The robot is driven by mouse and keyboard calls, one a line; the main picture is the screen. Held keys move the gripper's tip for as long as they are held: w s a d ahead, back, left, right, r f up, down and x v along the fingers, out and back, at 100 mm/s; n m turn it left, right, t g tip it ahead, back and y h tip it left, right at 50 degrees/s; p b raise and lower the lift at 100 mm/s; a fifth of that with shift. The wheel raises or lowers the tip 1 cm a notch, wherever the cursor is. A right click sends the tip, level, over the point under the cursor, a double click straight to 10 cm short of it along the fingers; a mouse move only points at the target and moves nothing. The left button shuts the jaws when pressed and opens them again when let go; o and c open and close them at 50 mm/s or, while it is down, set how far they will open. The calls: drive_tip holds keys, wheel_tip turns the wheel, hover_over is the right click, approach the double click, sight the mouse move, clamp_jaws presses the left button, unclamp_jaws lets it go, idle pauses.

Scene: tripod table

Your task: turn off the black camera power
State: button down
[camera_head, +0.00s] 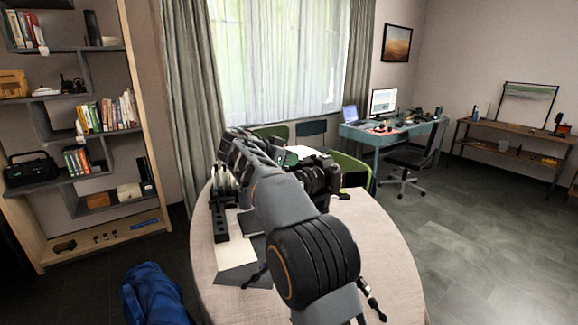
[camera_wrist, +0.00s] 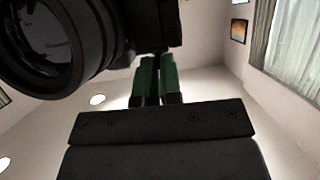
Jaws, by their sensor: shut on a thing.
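The black camera (camera_head: 318,180) is partly hidden behind my arm in the head view, above the round table (camera_head: 395,255). In the wrist view the camera (camera_wrist: 50,45) fills the upper left, its large lens close to me. My gripper (camera_wrist: 157,62) has green fingers close together, shut at a dark part of the camera just right of the lens. The exact part between the fingertips is hidden, and so is the power switch. In the head view the gripper is hidden by my arm. Thin black tripod legs (camera_head: 374,303) show on both sides of the arm.
A blue bag (camera_head: 152,293) is on the floor at the lower left. A shelf (camera_head: 25,232) stands at the left. Behind are green chairs (camera_head: 352,171) and a desk (camera_head: 382,143). The floor at right is clear.

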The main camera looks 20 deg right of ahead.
drive_tip(key=c, duration=1.3)
unclamp_jaws()
drive_tip(key=v, duration=1.4)
drive_tip(key=shift+f, duration=0.1)
